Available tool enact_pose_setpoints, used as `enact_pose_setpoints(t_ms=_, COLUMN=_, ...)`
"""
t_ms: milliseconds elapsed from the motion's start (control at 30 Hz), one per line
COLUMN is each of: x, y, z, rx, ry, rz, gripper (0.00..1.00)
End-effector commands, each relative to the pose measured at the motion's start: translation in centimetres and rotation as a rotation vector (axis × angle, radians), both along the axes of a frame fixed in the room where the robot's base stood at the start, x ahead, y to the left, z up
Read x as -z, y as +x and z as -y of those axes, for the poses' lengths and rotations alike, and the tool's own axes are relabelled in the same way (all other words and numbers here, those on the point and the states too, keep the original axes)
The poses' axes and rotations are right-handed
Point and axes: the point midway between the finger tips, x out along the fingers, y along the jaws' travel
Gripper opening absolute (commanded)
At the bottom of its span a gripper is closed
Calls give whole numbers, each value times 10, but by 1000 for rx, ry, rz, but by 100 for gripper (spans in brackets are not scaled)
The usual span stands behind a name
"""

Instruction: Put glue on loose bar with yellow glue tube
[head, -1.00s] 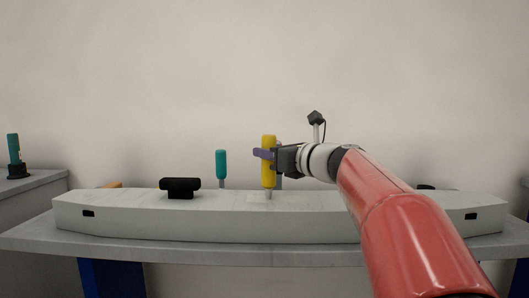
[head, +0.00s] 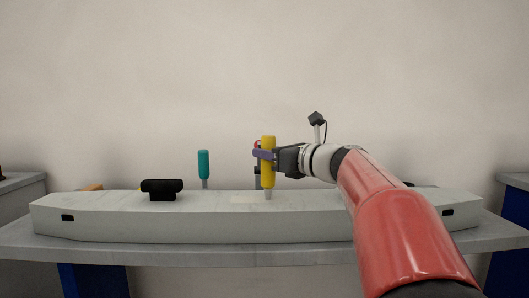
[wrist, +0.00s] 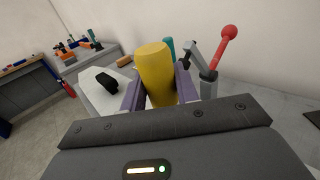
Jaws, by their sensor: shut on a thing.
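The yellow glue tube (head: 268,162) is upright in my gripper (head: 264,154), nozzle down. My gripper is shut on it, a purple finger on either side. In the wrist view the yellow tube (wrist: 154,72) stands between the purple fingers. The long pale grey bar (head: 150,226) lies across the table. The nozzle shows at the bar's upper surface, near the right end of a pale beige patch (head: 243,198). I cannot tell if the tip touches the bar.
A black handle (head: 162,189) sits on the bar at left. A teal-handled tool (head: 204,164) stands behind the bar. A lever with a red knob (wrist: 229,32) stands close to the right of my gripper in the wrist view.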

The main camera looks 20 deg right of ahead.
Motion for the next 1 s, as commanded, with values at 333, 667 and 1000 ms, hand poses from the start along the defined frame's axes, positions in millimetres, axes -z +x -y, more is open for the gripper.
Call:
enact_pose_setpoints(t_ms=333, x=-1, y=-4, z=16, rx=4, ry=1, rz=-2, gripper=4)
enact_pose_setpoints(t_ms=667, x=1, y=-7, z=29, rx=3, ry=1, rz=-3, gripper=4)
enact_pose_setpoints(t_ms=1000, x=-1, y=-11, z=42, rx=3, ry=1, rz=-3, gripper=4)
